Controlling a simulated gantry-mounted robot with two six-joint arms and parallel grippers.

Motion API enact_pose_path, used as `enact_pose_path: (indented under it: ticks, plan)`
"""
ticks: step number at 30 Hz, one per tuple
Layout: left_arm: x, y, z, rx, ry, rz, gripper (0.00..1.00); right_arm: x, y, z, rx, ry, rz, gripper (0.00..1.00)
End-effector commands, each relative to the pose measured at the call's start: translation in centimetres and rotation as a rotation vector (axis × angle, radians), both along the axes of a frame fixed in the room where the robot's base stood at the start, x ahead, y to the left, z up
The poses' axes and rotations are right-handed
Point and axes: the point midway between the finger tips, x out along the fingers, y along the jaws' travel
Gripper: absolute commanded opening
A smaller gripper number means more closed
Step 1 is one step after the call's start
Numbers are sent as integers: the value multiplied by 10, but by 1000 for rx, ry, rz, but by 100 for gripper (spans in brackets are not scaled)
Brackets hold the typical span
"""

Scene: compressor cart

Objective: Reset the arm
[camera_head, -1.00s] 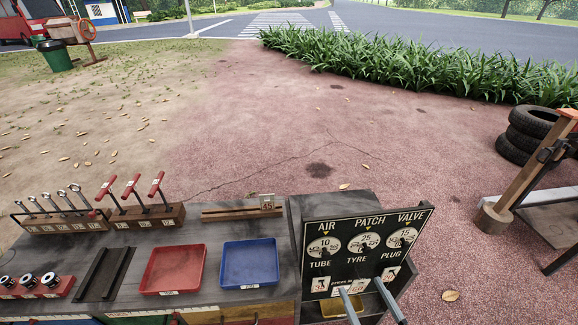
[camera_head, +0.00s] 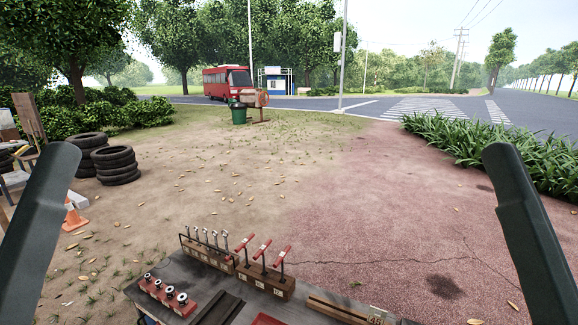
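My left arm (camera_head: 38,230) rises at the left edge as a dark grey link, and my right arm (camera_head: 530,235) rises at the right edge in the same way. No gripper fingers show in the head view. The work cart (camera_head: 190,268) is at the bottom, cut off by the lower edge. On it are a rack of several wrenches (camera_head: 207,250), a block with red T-handled tools (camera_head: 265,278) and a red holder with black and silver round parts (camera_head: 166,295). Only a sliver of the red tray (camera_head: 268,320) shows.
Stacked tyres (camera_head: 115,165) and an orange cone (camera_head: 73,217) stand at the left. Low plants (camera_head: 500,145) line the right. The ground behind the cart is open.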

Motion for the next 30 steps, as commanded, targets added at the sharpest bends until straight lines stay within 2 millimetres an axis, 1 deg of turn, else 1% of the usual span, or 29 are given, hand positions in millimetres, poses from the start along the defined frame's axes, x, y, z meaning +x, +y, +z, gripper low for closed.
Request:
enact_pose_path:
  ticks: [1, 5, 8, 11, 12, 14, 15, 17, 18, 20, 21, 24, 25, 27, 30]
  plan:
    - [0, 0, 32, 0, 1, 0, 100, -2, -1, 35, 7, -14, 2, 100]
    - [-1, 0, 73, 0, -3, 0, 100, -2, -1, 74, 9, -13, 3, 100]
    - [-1, 0, 109, 0, -2, 0, 100, -2, -1, 110, 10, -13, 4, 100]
    - [-1, 0, 153, 0, -2, 0, 100, -2, -2, 155, 11, -13, 3, 100]
    - [-1, 0, 174, 0, -2, 0, 100, -2, -2, 175, 11, -13, 3, 100]
    - [-1, 0, 205, 0, -2, 0, 100, -2, -2, 206, 11, -13, 3, 100]
    - [-1, 0, 225, 0, -2, 0, 100, -2, -2, 226, 11, -13, 3, 100]
    - [-1, 0, 255, 0, -2, 0, 100, -2, -2, 256, 11, -13, 3, 100]
    - [-1, 0, 275, 0, -2, 0, 100, -2, -2, 276, 11, -13, 3, 100]
    - [-1, 0, 304, 0, -2, 0, 100, -2, -2, 305, 11, -13, 3, 100]
    - [-1, 0, 322, 0, -2, 0, 100, -2, -2, 323, 11, -13, 3, 100]
    - [-1, 0, 357, 0, -2, 0, 100, -2, -2, 358, 12, -12, 3, 100]
    - [-1, 0, 365, 0, -2, 0, 100, -2, -2, 366, 12, -12, 3, 100]
    - [-1, 0, 377, 0, -2, 0, 100, -2, -2, 378, 12, -12, 3, 100]
    - [-1, 0, 383, 0, -2, 0, 100, -2, -2, 384, 12, -12, 3, 100]
